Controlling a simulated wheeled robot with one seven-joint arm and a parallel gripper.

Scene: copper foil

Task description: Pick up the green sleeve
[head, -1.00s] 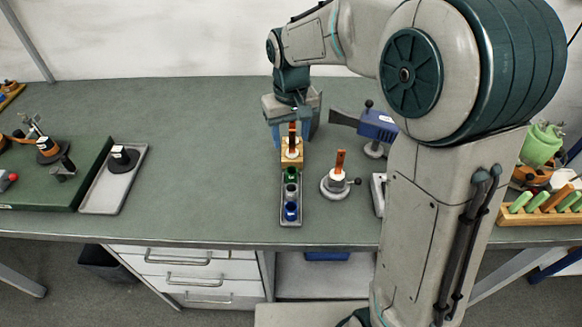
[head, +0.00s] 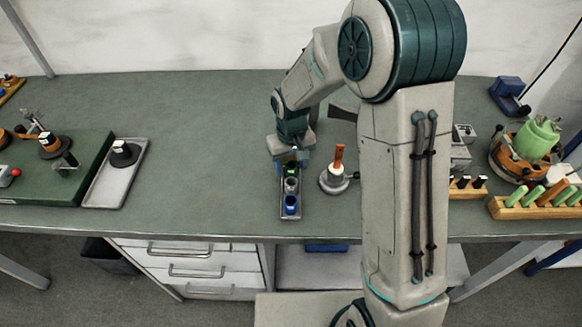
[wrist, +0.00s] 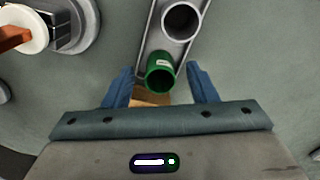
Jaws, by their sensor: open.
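The green sleeve (head: 291,168) stands upright at the far end of a narrow grey tray (head: 291,215). In the wrist view the green sleeve (wrist: 159,84) shows its open top and a small white label. My gripper (wrist: 159,80) is open, with one blue finger on each side of the sleeve. Gaps show between the fingers and the sleeve. In the head view my gripper hangs just over the tray's far end, hiding part of that area.
A grey sleeve (head: 291,185) and a blue sleeve (head: 291,202) stand nearer in the tray. A wooden block (wrist: 150,98) shows partly beneath my gripper. A round metal stand with a copper-coloured piece (head: 338,157) is close on the right.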

